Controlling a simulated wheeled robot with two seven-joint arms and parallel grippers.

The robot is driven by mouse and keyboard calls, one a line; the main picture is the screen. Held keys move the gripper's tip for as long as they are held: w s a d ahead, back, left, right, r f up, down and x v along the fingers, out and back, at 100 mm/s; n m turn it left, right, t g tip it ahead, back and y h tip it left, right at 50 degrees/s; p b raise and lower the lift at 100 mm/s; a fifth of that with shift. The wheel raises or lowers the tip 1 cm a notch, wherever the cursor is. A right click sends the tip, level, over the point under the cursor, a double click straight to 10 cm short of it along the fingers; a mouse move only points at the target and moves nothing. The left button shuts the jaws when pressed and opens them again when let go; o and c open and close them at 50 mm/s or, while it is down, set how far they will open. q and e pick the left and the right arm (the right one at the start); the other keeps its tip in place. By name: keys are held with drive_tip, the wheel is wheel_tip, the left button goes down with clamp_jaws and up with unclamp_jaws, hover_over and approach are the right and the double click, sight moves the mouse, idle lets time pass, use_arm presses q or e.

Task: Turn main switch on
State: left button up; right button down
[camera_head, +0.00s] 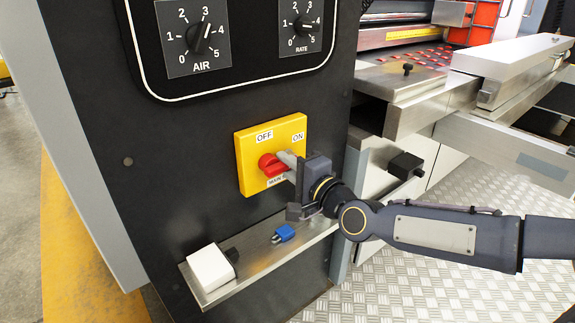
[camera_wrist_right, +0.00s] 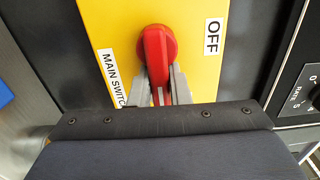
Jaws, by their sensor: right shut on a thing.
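The main switch is a red rotary knob (camera_head: 270,164) on a yellow plate (camera_head: 246,150) on the dark machine panel. The plate has OFF at its top left, ON at its top right and MAIN SWITCH along its bottom edge, partly covered. My right gripper (camera_head: 286,166) comes in from the right and is shut on the knob. In the right wrist view, its two grey fingers (camera_wrist_right: 165,88) lie on both sides of the red handle (camera_wrist_right: 157,48). OFF shows there to the right; ON is hidden. My left gripper is out of view.
Below the plate, a metal ledge (camera_head: 255,262) holds a white box (camera_head: 210,268) and a blue padlock (camera_head: 283,233). AIR (camera_head: 196,38) and RATE (camera_head: 301,25) dials sit above. Metal machine parts (camera_head: 400,85) stand at the right, over tread-plate floor (camera_head: 375,290).

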drive_tip(key=c, duration=1.4)
unclamp_jaws()
drive_tip(key=shift+s+a+f, duration=0.15)
drive_tip(key=shift+o, duration=0.2)
drive_tip(key=p+v, duration=0.3)
drive_tip(key=v, duration=0.4)
drive_tip(key=shift+s+d, duration=0.25)
drive_tip(key=shift+d, duration=0.05)
